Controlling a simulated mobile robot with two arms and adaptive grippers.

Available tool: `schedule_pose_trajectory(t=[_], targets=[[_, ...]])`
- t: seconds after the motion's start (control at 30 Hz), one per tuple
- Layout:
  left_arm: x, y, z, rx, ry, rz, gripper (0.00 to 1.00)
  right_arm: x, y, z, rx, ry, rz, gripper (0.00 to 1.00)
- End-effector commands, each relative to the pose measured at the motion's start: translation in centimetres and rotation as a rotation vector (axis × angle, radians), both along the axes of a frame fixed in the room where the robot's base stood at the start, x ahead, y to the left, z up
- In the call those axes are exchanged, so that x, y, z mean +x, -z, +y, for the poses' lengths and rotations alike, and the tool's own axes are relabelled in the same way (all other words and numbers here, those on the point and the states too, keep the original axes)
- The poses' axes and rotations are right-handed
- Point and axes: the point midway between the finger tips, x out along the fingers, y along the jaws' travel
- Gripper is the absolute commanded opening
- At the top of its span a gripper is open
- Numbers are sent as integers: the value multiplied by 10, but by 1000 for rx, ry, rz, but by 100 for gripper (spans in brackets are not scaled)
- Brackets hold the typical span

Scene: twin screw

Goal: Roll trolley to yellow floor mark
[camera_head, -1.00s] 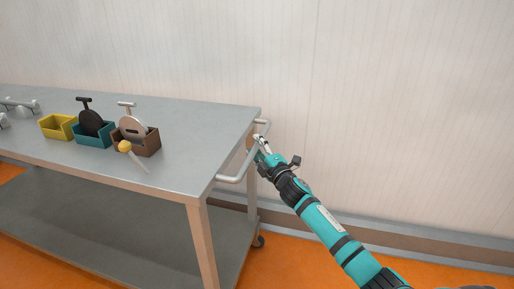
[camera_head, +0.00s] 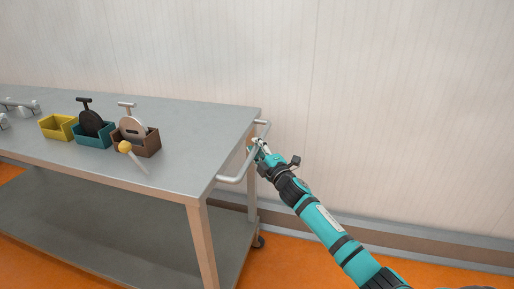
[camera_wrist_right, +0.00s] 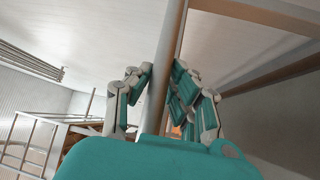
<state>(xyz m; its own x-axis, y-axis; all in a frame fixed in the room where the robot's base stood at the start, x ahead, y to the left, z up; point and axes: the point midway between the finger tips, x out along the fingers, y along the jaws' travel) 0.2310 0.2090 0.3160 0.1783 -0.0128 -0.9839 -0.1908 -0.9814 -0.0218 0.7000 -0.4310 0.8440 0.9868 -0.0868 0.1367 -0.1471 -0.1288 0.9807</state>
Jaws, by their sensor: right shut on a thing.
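The trolley (camera_head: 200,127) is a grey metal table with a lower shelf and tan legs, standing along the wall. Its tubular push handle (camera_head: 231,179) sticks out at the right end. My right gripper (camera_head: 259,144) is shut on the handle's bar, and the handle (camera_wrist_right: 166,60) runs between the fingers in the right wrist view. The right gripper's fingers (camera_wrist_right: 160,85) stand on both sides of the bar. My left gripper is not in view. No yellow floor mark shows in these frames.
On the trolley top stand a yellow bin (camera_head: 57,127), a teal bin (camera_head: 94,137) and a brown bin (camera_head: 148,145) with tools. A yellow-ended tool (camera_head: 126,147) lies in front of the brown bin. The pale wall (camera_head: 400,110) is close behind. Orange floor (camera_head: 285,262) is open at the lower right.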

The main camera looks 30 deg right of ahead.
Motion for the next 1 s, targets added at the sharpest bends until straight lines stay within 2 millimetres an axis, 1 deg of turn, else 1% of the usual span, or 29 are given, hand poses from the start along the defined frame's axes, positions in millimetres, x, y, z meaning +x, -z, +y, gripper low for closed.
schedule_pose_trajectory(t=[0.17, 0.33, 0.47, 0.6, 0.63, 0.8, 1.0], targets=[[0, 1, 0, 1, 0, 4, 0, 9, 0, 7, -2, 0, -1, 0], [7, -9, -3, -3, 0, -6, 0, 22, -2, 19, -2, -1, -5, 0], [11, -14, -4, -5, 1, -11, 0, 23, -2, 20, -5, -2, -5, 0], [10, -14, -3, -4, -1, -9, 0, 22, -2, 19, -4, -1, -3, 0], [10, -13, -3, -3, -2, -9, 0, 22, -1, 19, -4, -1, -3, 19], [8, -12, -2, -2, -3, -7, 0, 22, -1, 19, -3, 1, -2, 41], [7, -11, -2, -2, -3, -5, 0, 22, 0, 19, -2, 0, -1, 42]])
